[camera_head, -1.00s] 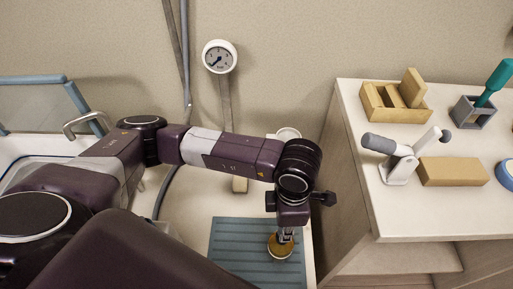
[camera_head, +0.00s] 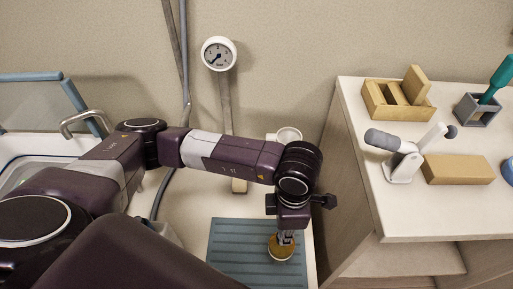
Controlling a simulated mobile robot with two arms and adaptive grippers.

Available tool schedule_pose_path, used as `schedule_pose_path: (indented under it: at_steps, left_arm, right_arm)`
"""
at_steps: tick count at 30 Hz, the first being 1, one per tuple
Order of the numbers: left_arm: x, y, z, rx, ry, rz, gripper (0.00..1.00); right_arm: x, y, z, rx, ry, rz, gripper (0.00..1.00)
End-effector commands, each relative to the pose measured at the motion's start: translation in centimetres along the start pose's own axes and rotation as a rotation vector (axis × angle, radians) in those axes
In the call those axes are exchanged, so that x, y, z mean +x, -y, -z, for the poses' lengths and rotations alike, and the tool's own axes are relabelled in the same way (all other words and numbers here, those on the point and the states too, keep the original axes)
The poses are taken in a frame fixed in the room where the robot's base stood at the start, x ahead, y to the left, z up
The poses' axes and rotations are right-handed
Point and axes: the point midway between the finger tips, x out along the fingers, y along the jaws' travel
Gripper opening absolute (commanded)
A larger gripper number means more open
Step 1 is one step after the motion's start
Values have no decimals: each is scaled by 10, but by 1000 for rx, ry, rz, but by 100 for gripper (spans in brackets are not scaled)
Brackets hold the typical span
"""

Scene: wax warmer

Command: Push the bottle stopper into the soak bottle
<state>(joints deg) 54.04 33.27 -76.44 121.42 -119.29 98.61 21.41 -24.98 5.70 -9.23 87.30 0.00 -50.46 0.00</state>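My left arm comes in from the left and its gripper (camera_head: 286,237) points down over the blue-grey ribbed mat (camera_head: 231,252). Directly under the fingertips is a round tan, cork-like stopper (camera_head: 281,250). The fingers look close together at its top, but I cannot tell whether they grip it or only touch it. What lies under the stopper is hidden, so the soak bottle cannot be made out for sure. My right gripper is not in view.
A white counter (camera_head: 440,208) on the right holds a wooden box (camera_head: 397,112), a tan block (camera_head: 459,170), a white stand with grey handle (camera_head: 400,167) and a grey holder (camera_head: 477,111). A gauge (camera_head: 218,54) hangs on the wall. A sink with a tap (camera_head: 84,120) is at left.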

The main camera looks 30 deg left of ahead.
Motion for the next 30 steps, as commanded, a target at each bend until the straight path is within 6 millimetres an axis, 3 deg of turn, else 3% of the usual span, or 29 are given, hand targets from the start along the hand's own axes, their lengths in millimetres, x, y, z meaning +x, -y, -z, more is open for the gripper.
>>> schedule_pose_path:
  at_steps: [11,12,17,30]
  left_arm:
    - [3,0,0,0,0,0,0]
    - [3,0,0,0,0,0,23]
    - [3,0,0,0,0,0,41]
    - [3,0,0,0,0,0,42]
  right_arm:
    - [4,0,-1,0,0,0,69]
    - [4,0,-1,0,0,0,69]
    - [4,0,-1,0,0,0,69]
    - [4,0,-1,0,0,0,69]
